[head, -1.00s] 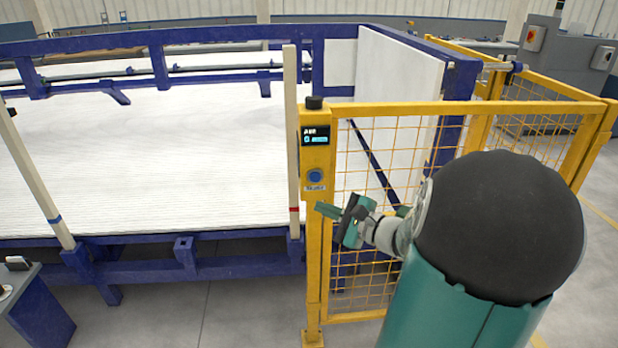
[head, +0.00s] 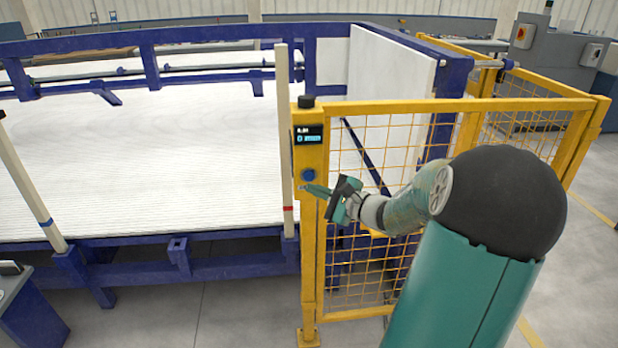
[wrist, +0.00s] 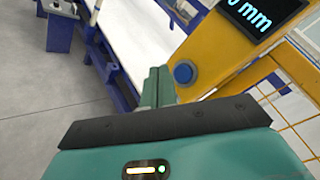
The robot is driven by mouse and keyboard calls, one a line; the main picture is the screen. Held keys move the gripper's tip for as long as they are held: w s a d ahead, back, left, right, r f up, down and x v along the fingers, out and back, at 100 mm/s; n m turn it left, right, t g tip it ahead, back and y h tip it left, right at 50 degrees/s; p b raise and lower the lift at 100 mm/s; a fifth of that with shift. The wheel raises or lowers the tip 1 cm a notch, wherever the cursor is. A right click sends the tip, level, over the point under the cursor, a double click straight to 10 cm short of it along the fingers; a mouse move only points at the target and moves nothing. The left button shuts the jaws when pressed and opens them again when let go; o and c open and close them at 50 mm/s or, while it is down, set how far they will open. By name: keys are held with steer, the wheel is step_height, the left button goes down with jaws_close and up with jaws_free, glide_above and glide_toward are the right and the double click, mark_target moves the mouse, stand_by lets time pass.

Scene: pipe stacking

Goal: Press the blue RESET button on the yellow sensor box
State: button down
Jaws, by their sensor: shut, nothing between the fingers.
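The yellow sensor box (head: 311,160) stands on the yellow fence post. It has a dark display (head: 310,134) at the top and the round blue RESET button (head: 308,175) below it. In the wrist view, the button (wrist: 184,73) shows whole on the yellow face, under a display (wrist: 262,14) reading "0 mm". My gripper (head: 304,187) is shut and empty, its tip just below the button in the head view. In the wrist view, its closed fingers (wrist: 157,75) are just left of the button. I cannot tell whether the tip touches the box.
The yellow mesh fence (head: 450,150) runs right from the box, beside my arm. A pale upright post (head: 284,140) stands just left of the box. Behind it lies a blue-framed bed of white pipes (head: 160,160). Open floor (head: 200,310) is in front.

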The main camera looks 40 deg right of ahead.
steer(key=shift+w+d, duration=0.6)
steer(key=shift+w, duration=0.25)
steer(key=shift+w, duration=0.1)
stand_by(1.4)
steer(key=shift+w+d, duration=0.2)
steer(key=shift+w, duration=0.05)
steer(key=shift+w+d, duration=0.25)
steer(key=shift+w, duration=0.05)
stand_by(0.7)
stand_by(0.3)
steer(key=shift+s+a, duration=0.45)
steer(key=shift+s, duration=0.2)
steer(key=shift+s, duration=0.1)
steer(key=shift+s+a, duration=0.75)
steer(key=shift+s, duration=0.25)
steer(key=shift+s+a, duration=0.7)
steer(key=shift+s, duration=0.3)
